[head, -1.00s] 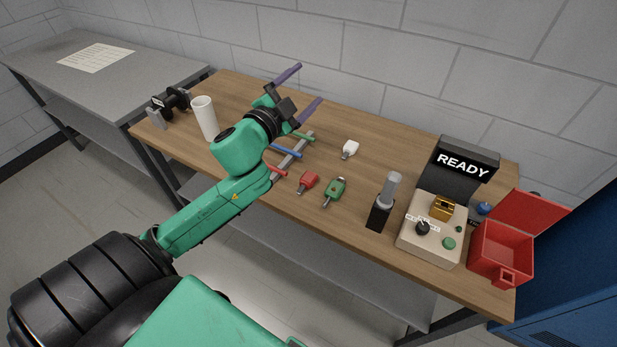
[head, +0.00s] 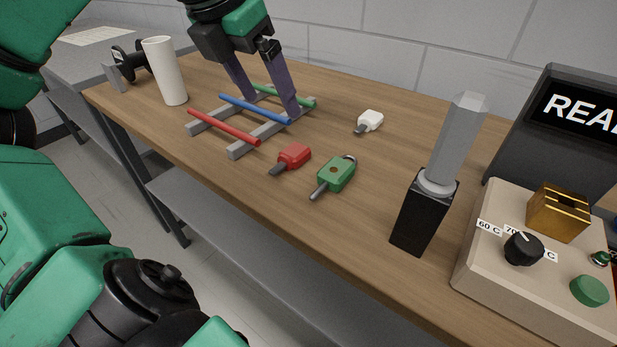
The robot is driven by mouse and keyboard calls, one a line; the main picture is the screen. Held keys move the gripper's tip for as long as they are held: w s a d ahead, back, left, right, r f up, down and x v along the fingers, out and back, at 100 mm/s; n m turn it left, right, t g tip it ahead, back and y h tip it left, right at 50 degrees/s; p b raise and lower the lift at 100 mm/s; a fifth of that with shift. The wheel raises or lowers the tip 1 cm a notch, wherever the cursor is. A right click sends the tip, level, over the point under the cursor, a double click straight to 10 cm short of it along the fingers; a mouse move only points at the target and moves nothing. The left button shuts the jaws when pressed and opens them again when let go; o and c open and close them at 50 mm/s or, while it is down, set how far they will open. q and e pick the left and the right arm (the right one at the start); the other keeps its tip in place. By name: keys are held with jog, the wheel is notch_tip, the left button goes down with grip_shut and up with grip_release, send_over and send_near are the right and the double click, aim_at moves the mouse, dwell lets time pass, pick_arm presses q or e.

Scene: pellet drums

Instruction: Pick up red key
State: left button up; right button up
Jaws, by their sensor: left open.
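The red key (head: 293,158) lies flat on the wooden table, its dark shaft pointing to the lower left. It is just right of the rack's front end. My left gripper (head: 273,108) points down with its two purple fingers apart. It is over the rack, near the blue rod, behind and a little left of the red key, and holds nothing that I can see. Whether its fingertips touch the rack or rod, I cannot tell. My right gripper is not in view.
The rack (head: 243,147) carries a red rod (head: 222,127), a blue rod (head: 250,107) and a green rod. A green key (head: 335,174) lies close right of the red key, a white key (head: 370,121) behind. A black holder (head: 421,222) and control box (head: 500,270) stand right.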

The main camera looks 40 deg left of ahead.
pick_arm(q)
send_near(292, 151)
jog(key=shift+s+d+f+b, duration=0.15)
jog(key=shift+f+b, duration=0.15)
jog(key=shift+f, duration=0.25)
jog(key=x, duration=0.8)
jog(key=shift+w, duration=0.4)
jog(key=shift+s, duration=0.1)
jog(key=c, duration=0.3)
jog(key=shift+r, duration=0.1)
grip_shut()
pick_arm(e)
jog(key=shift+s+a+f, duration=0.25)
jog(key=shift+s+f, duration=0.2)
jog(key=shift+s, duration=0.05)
